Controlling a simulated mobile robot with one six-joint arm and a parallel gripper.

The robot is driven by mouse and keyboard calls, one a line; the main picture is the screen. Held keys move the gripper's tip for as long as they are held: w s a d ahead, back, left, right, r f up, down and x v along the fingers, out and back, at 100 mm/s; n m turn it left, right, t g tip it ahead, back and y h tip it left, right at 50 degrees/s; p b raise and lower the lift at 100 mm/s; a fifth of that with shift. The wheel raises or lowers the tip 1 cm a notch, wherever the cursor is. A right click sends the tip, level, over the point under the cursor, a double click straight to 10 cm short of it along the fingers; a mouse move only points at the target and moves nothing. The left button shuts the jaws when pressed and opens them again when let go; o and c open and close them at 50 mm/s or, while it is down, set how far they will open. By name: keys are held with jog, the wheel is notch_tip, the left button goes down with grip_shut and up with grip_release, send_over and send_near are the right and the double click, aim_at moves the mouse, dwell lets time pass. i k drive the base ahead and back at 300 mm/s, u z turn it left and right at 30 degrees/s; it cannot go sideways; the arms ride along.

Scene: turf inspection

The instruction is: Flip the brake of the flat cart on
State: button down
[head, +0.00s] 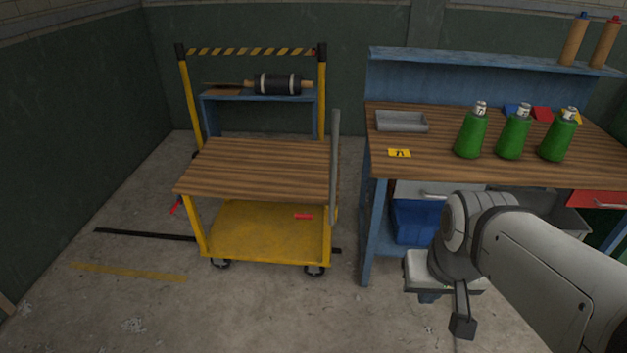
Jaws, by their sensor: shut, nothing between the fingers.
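The flat cart (262,160) stands left of centre in the head view. It has a wooden top, a yellow lower deck (255,238), yellow posts and dark casters. A small red bar (303,216) shows at the right of the lower deck. Another red piece (176,205) shows low beside the cart's left side. I cannot tell which of them is the brake, or its setting. My gripper (462,325) is at the lower right, shut and empty, pointing down. It is to the right of the cart and apart from it.
A blue workbench (375,145) stands right of the cart, holding green bottles (471,135) and a grey tray (402,121). An upright grey pole (335,165) stands by the cart's right side. A rack with a dark roll (277,84) is behind. Floor in front is clear.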

aim_at(304, 216)
jog(key=k, duration=0.7)
jog(key=u, duration=0.45)
jog(key=i, duration=0.6)
jog(key=u, duration=0.7)
jog(key=i, duration=0.85)
jog(key=z, duration=0.35)
jog(key=i, duration=0.9)
jog(key=z, duration=0.8)
